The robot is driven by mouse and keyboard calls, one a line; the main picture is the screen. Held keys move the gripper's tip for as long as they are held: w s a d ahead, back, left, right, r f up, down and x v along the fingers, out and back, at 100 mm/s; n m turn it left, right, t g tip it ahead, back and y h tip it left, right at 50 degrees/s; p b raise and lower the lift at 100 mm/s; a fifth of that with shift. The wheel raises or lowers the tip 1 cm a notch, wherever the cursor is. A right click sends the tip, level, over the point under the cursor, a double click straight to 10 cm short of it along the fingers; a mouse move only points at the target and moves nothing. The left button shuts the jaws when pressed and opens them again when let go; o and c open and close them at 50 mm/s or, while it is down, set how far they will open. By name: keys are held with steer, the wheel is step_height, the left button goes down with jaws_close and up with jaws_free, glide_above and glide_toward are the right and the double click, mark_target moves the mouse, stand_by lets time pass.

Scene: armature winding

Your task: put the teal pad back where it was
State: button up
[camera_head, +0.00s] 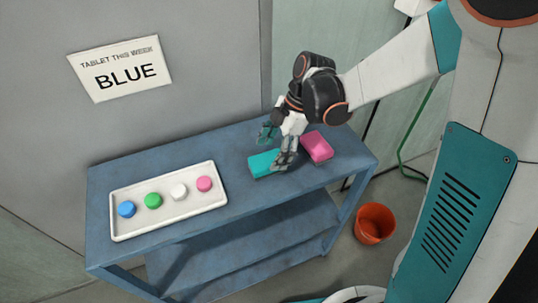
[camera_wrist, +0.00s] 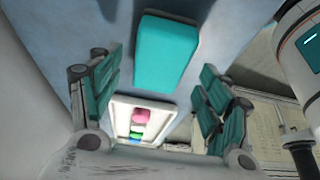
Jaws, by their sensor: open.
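The teal pad (camera_head: 263,164) lies flat on the blue bench, left of a pink pad (camera_head: 316,147). My gripper (camera_head: 277,146) is over the bench beside the teal pad, its fingers spread and partly hiding the pad's right end. In the wrist view, the teal pad (camera_wrist: 167,52) shows whole between the two spread fingers of my gripper (camera_wrist: 160,75). I see nothing held, and neither finger clearly touches the pad.
A white tray (camera_head: 118,228) on the bench's left holds a blue (camera_head: 126,209), a green (camera_head: 153,200), a white (camera_head: 179,191) and a pink tablet (camera_head: 204,184). A wall sign (camera_head: 121,69) reads "TABLET THIS WEEK BLUE". An orange bucket (camera_head: 374,223) stands on the floor.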

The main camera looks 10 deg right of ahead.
steer(key=s+p+v, duration=0.1)
steer(key=p+v, duration=0.1)
steer(key=v, duration=0.6)
steer(key=s+d+r+m+t+h, duration=0.2)
steer(key=s+d+r+m+t, duration=0.2)
steer(key=m, duration=0.6)
steer(key=s+d+r+m+t+h, duration=0.2)
steer(key=s+d+r+m+t, duration=0.2)
steer(key=s+m, duration=0.5)
steer(key=shift+d+r+m, duration=0.85)
steer(key=shift+r+m, duration=0.05)
steer(key=shift+m, duration=0.2)
steer(key=shift+s+f, duration=0.1)
steer(key=shift+f, duration=0.05)
steer(key=shift+f+b, duration=0.25)
steer(key=shift+b, duration=0.15)
